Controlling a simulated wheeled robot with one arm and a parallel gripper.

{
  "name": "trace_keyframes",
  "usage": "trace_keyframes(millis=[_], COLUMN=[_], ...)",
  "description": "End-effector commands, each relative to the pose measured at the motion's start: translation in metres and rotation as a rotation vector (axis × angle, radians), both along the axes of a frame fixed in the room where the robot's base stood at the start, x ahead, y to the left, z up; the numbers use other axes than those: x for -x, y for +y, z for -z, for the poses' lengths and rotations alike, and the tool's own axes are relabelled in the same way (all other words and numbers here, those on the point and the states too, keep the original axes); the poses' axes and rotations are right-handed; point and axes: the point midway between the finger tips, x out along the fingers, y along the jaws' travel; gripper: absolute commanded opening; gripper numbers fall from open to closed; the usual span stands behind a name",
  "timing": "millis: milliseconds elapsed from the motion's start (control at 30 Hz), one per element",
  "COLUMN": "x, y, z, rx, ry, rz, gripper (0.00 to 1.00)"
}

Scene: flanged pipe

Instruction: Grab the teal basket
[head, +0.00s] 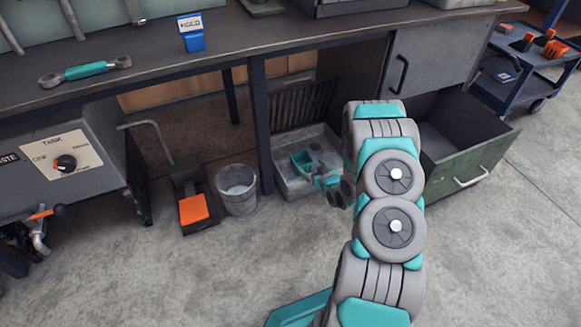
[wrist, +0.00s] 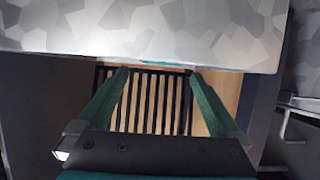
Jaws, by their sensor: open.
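The teal basket (head: 302,161) is small and sits in a grey tray (head: 291,184) on the floor under the workbench. My gripper (head: 329,181) is low at the right side of the basket in the head view, partly hidden by my own arm; I cannot tell whether they touch. In the wrist view my gripper (wrist: 160,73) has its two teal fingers wide apart, with nothing clearly held between them. A thin teal strip shows near the fingertips there, but I cannot tell whether it is the basket.
A black slatted rack (head: 303,103) stands behind the tray. A bench leg (head: 261,125) and a grey bucket (head: 237,190) are to its left. An open green drawer (head: 468,178) juts out at right. The floor in front is clear.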

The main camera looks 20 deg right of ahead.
Motion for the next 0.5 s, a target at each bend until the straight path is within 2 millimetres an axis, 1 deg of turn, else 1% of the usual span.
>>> trace_keyframes(millis=[133, 300, 500], x=[-0.006, -0.022, -0.037], y=[0.002, 0.003, 0.004], z=[0.006, 0.012, 0.018], rx=[-0.008, -0.007, -0.006], ry=[-0.012, -0.013, -0.013], rz=[-0.001, -0.003, -0.003], gripper=[1.00, 1.00, 1.00])
